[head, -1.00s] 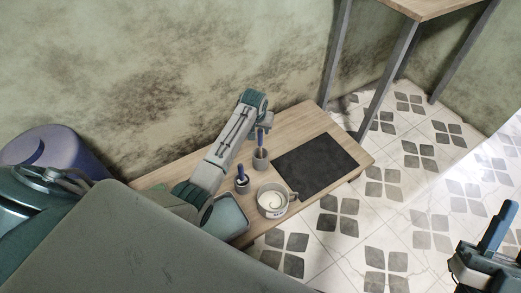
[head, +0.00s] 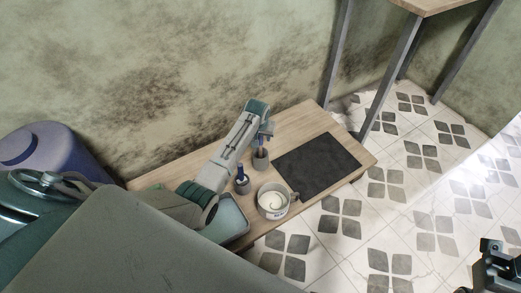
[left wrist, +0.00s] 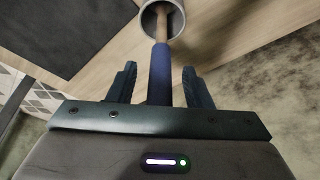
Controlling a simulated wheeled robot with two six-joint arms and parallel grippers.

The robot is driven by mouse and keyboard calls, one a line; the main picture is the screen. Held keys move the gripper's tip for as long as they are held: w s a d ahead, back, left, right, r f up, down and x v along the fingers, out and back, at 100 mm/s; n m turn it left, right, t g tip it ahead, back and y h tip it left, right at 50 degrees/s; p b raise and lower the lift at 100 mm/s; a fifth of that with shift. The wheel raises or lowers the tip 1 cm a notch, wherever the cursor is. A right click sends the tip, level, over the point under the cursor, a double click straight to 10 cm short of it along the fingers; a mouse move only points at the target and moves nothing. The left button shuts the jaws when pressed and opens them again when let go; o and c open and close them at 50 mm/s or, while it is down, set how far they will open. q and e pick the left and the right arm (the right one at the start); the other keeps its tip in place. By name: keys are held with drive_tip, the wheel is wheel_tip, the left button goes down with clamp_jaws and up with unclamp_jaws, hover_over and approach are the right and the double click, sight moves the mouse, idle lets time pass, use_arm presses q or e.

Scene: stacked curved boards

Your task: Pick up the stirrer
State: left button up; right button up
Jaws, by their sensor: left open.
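A stirrer with a blue handle and a wooden shaft (left wrist: 159,72) stands in a grey cup (left wrist: 150,12) in the left wrist view. In the head view this cup (head: 261,160) stands near the wall side of the low wooden table, and the blue handle shows above it. My left gripper (left wrist: 162,82) is open, with one finger on each side of the handle. In the head view my left gripper (head: 268,130) is just above the cup. My right gripper (head: 492,262) is at the lower right edge, partly cut off, over the floor.
A second cup (head: 243,187) with a blue-handled tool stands nearby. A taller table (head: 375,75) stands behind. Tiled floor lies free at right.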

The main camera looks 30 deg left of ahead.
use_arm(q)
drive_tip(key=shift+r, duration=0.1)
drive_tip(key=shift+c, duration=0.3)
clamp_jaws()
